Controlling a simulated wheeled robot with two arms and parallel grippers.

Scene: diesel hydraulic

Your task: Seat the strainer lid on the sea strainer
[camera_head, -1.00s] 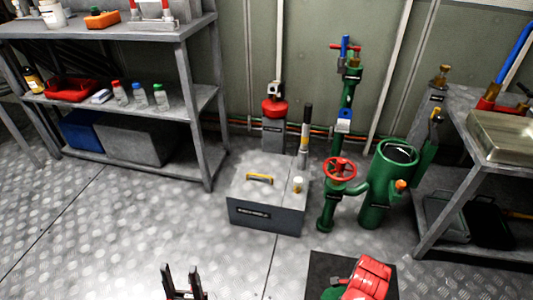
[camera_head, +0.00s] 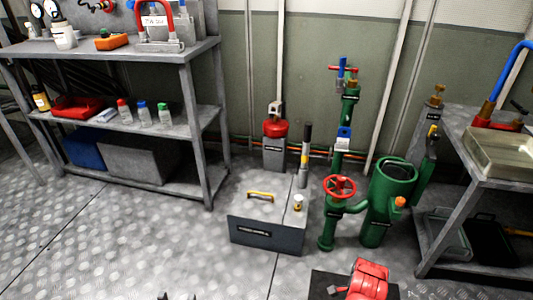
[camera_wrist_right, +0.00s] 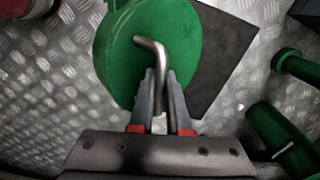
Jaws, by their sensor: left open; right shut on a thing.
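The sea strainer (camera_head: 378,215) is a green upright cylinder at the right of the head view, its top open and dark inside. The strainer lid (camera_wrist_right: 115,45) is a green disc with a bent metal handle, seen in the right wrist view. My right gripper (camera_wrist_right: 160,78) is shut on that handle, and the lid is in front of the fingers over the floor and the dark mat. I cannot clearly make out the lid in the head view. Only the fingertips of my left gripper (camera_head: 178,297) show at the bottom edge; it is open and empty, far from the strainer.
A red handwheel valve (camera_head: 340,188) on green pipe stands just left of the strainer. A grey box (camera_head: 268,220) is further left. A metal bench (camera_head: 455,215) closes the right side. A dark mat (camera_head: 322,283) lies in front. The left floor is clear.

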